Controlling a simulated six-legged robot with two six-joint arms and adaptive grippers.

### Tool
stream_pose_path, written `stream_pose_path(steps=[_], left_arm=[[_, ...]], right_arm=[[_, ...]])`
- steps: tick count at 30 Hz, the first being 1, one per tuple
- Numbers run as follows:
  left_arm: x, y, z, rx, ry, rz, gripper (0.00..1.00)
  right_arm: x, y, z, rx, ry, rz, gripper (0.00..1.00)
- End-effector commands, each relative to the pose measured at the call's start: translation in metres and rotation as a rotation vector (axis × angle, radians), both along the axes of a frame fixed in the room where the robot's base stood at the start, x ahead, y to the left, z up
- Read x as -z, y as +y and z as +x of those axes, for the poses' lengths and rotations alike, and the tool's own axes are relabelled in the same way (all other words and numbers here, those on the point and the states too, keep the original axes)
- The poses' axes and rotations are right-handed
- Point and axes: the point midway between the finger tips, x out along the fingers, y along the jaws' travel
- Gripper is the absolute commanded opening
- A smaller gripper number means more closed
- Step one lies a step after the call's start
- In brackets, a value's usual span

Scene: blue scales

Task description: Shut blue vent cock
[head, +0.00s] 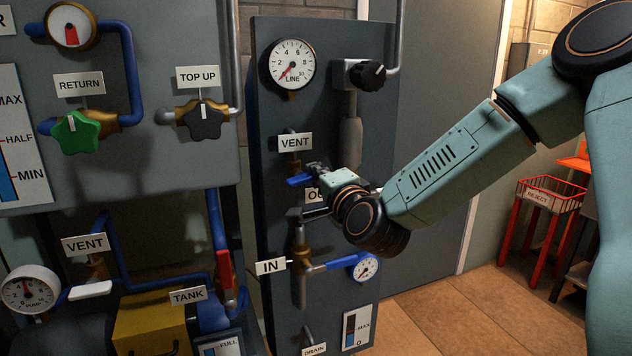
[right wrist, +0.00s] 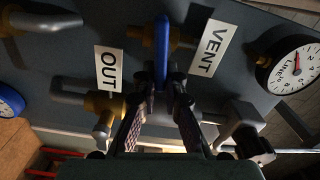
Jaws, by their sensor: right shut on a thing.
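The blue vent cock lever (head: 298,180) sits below the VENT label (head: 295,142) on the dark panel and lies roughly level in the head view. My right gripper (head: 316,168) reaches in from the right and is at the lever. In the right wrist view the blue lever (right wrist: 162,45) stands up between the fingertips of my right gripper (right wrist: 161,80), which are shut on its near end. The cock's body is partly hidden by the gripper and lever. My left gripper is not in view.
A LINE gauge (head: 291,64) and a black knob (head: 368,75) are above. The OUT label (right wrist: 108,69) is close beside the gripper. The IN label (head: 271,266) and a small blue-rimmed gauge (head: 364,267) are below. Another panel with a green knob (head: 77,134) stands left.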

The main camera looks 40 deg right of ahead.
Motion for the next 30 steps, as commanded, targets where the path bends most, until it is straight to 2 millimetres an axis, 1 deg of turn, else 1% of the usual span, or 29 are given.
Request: stream_pose_path(steps=[1,3,12,29,30], left_arm=[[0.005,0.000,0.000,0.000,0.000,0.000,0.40],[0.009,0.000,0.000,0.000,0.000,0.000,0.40],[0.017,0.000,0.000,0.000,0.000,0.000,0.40],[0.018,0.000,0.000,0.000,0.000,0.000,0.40],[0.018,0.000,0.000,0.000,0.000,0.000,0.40]], right_arm=[[0.002,-0.001,0.000,0.001,-0.011,0.029,0.00],[0.003,-0.001,0.000,0.000,-0.021,0.068,0.00],[0.004,-0.001,0.000,0.001,-0.045,0.172,0.00],[0.004,-0.001,0.000,0.001,-0.049,0.194,0.00],[0.004,-0.001,0.000,0.001,-0.049,0.194,0.13]])
